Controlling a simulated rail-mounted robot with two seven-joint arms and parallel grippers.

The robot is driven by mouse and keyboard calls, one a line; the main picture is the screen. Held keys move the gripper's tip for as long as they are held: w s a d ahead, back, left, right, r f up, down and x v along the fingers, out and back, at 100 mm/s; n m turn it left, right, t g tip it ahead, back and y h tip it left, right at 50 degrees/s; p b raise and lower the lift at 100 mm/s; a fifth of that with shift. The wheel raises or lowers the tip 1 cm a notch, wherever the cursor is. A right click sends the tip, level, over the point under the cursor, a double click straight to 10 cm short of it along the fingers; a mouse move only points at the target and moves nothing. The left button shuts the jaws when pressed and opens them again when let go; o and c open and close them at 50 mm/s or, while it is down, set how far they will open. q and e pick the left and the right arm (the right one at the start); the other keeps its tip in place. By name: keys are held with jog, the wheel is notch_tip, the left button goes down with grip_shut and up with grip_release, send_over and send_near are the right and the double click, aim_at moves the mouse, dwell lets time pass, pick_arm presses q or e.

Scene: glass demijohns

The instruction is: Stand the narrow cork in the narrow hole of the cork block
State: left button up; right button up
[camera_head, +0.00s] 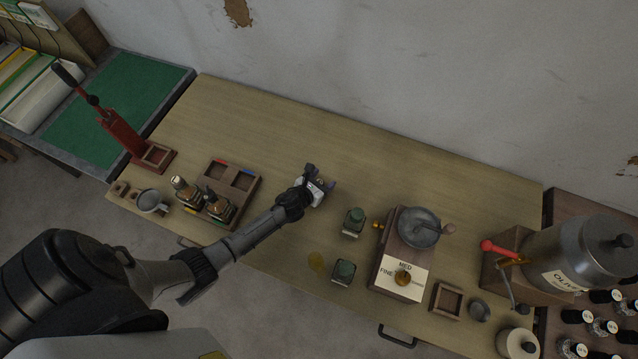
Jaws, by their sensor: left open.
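My left gripper (321,177) is open over the middle of the wooden table, its two dark fingers spread apart. A small pale thing with a brownish spot shows between and just below the fingers; it is too small and too covered to tell whether it is the narrow cork or the cork block. Two small brown wooden pieces (121,188) lie at the table's left end, also too small to identify. I cannot pick out the narrow hole. My right gripper is not in view.
A compartmented wooden tray (257,186) holds two bottles (219,207) left of my gripper. Two green-topped bottles (353,221) stand to the right, beside a grinder (418,228). A red lever press (122,132) stands at left. The table's back strip (400,170) is clear.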

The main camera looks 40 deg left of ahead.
pick_arm(q)
jog(key=c, duration=1)
